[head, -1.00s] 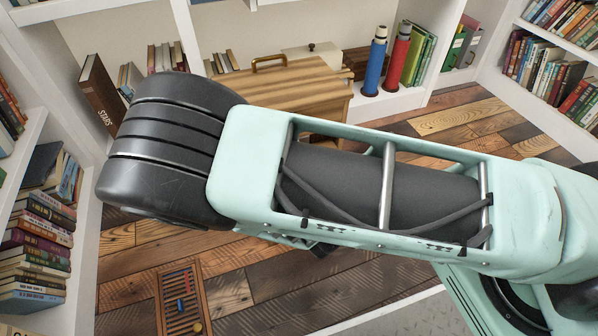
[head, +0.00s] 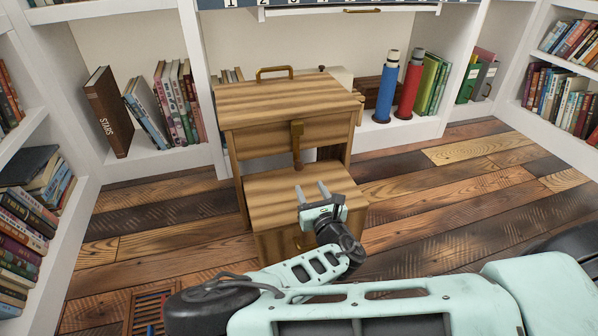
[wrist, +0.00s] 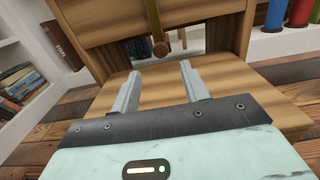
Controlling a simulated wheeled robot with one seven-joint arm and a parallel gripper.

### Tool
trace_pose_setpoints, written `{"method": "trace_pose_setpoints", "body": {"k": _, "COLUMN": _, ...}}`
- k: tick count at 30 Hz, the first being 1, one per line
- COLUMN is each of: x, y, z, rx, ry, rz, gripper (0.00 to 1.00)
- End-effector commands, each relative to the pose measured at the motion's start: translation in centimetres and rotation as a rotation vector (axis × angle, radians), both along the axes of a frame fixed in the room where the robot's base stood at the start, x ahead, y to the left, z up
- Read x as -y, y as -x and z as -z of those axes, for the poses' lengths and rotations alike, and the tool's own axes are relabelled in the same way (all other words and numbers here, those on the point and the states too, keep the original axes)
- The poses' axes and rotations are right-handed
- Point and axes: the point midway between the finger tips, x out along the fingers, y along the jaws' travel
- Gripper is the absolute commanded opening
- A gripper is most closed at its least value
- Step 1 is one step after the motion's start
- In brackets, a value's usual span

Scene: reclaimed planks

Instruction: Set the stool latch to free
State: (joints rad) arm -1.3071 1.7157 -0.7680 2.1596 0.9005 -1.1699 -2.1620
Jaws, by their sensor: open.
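The wooden step stool (head: 275,95) stands against the shelves, with a top and a lower step (head: 268,195). Its latch (head: 297,142) is a narrow brass-brown lever on the front of the top part, hanging about straight down. It also shows in the wrist view (wrist: 156,30), ending in a round knob. My gripper (head: 311,188) is open and empty, above the lower step and in front of the latch. In the wrist view my gripper (wrist: 160,72) points at the stool, its two fingers apart below the knob and not touching it.
A blue bottle (head: 388,88) and a red bottle (head: 410,85) stand on the shelf at right. A brown book (head: 108,112) leans at left. A floor grate (head: 150,310) lies at lower left. The plank floor right of the stool is clear.

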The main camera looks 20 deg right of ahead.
Motion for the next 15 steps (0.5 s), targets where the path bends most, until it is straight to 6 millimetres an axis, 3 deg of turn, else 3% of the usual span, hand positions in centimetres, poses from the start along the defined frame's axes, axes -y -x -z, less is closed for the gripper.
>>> {"method": "trace_pose_setpoints", "body": {"k": 9, "x": 0.1, "y": -6.7, "z": 0.5, "rx": 0.002, "ry": -0.005, "rz": 0.003, "gripper": 0.45}}
{"method": "trace_pose_setpoints", "body": {"k": 15, "x": 0.0, "y": -9.7, "z": 0.3, "rx": 0.000, "ry": -0.004, "rz": 0.002, "gripper": 0.45}}
